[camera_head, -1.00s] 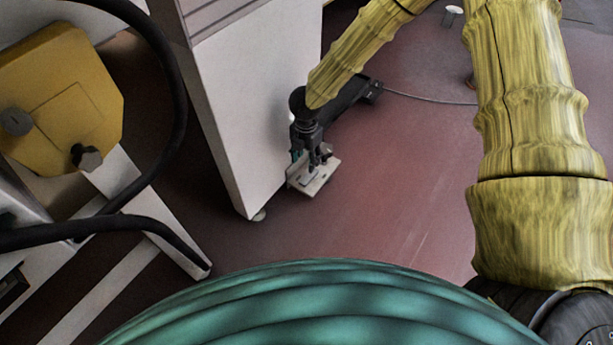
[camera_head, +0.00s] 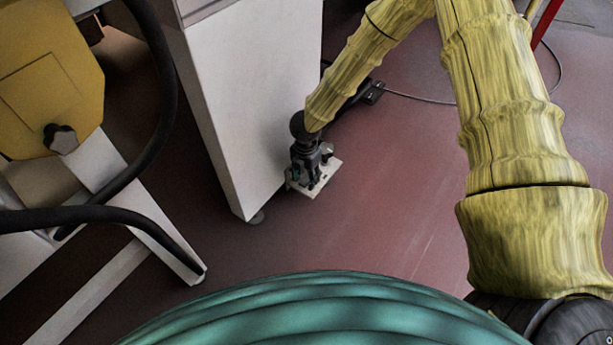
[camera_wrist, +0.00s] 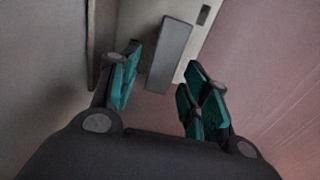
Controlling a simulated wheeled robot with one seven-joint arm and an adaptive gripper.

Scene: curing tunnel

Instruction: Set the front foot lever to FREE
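The foot lever (camera_wrist: 171,52) shows in the wrist view as a grey bar on a pale base plate (camera_wrist: 205,45). In the head view the plate (camera_head: 331,169) sits low by the foot of the white cabinet, and my gripper mostly hides the lever there. My gripper (camera_head: 306,172) points down over the plate. In the wrist view my gripper (camera_wrist: 160,92) has its teal-padded fingers apart, with the bar just beyond and between their tips. I cannot tell whether a finger touches it. No lever marking is readable.
The white cabinet (camera_head: 252,100) stands close on the left of my gripper. A yellow box (camera_head: 50,85) with black hoses (camera_head: 150,90) and a pale frame (camera_head: 165,245) are further left. A cable (camera_head: 420,98) lies on the reddish floor, which is open to the right.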

